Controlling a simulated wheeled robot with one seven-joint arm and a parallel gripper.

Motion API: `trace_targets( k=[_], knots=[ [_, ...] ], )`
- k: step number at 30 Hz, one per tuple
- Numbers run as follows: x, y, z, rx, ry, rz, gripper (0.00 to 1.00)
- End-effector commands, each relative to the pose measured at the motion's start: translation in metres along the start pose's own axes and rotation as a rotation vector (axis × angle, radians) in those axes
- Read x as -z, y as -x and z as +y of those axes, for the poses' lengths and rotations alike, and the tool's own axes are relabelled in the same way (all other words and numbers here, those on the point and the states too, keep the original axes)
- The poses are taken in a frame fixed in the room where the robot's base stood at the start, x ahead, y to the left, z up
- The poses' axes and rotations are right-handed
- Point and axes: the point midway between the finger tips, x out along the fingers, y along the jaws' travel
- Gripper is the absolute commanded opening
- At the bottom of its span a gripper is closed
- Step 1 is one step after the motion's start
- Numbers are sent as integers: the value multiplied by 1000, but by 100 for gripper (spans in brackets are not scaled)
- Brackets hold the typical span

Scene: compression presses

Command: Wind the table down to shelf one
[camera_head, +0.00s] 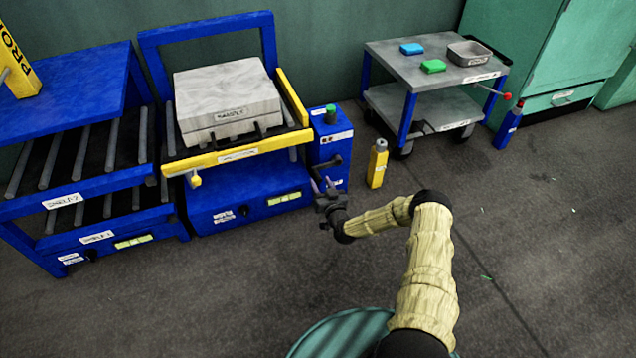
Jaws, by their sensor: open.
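The lift table (245,203) is a blue unit with a yellow-edged top (235,154), standing right of the rack. A grey block (228,100) with a label lies on its top. A blue post (331,140) with a green cap stands at its right side, with a dark crank (330,163) on it. My gripper (322,187) is open, in front of the post and close to the crank; I cannot tell whether they touch. The blue rack (70,200) at the left has roller shelves; the upper is labelled SHELF 2 (62,200), the lower SHELF 1 (96,237).
A grey cart (420,68) at the back carries a blue block (411,48), a green block (433,66) and a tray (469,54). A blue bottle-shaped post (509,125) stands beside it. The floor at right is mostly clear.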

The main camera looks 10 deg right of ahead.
Motion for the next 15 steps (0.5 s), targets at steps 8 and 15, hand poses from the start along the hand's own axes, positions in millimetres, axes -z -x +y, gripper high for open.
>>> trace_targets(
  k=[8, 15],
  knots=[
    [-1, -32, 0, 0, 1, 1, 41],
    [0, -34, 0, 0, -1, 0, 41]
  ],
)
